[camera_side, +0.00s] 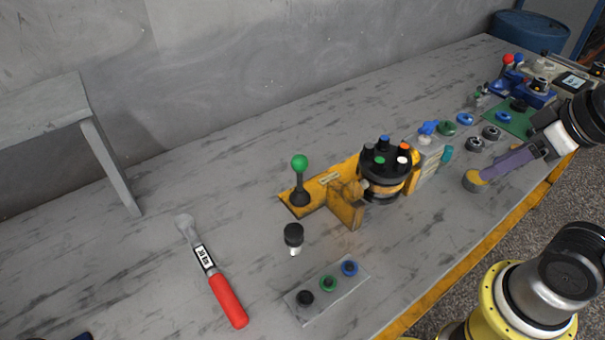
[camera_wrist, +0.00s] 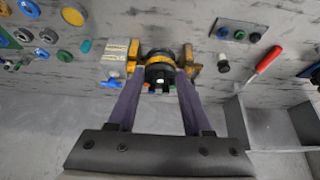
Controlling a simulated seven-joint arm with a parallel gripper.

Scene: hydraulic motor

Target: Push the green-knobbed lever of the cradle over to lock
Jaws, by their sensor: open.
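The lever with the green knob (camera_side: 300,162) stands roughly upright at the left end of the yellow cradle (camera_side: 346,209) in the side view. The black hydraulic motor (camera_side: 384,158), with several coloured caps on top, sits in the cradle. My gripper (camera_side: 488,173) is at the right, well apart from the lever, with its purple fingers angled down to the left. In the wrist view my gripper (camera_wrist: 159,76) has its fingers spread, with nothing held. The motor (camera_wrist: 159,73) and cradle (camera_wrist: 192,62) appear beyond the fingertips. I cannot make out the green knob there.
A red-handled tool (camera_side: 228,300) lies front left. A small black-topped part (camera_side: 293,236) stands before the cradle, near a grey plate (camera_side: 342,291) with coloured rings. Several rings and fittings (camera_side: 491,132) lie on the right.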

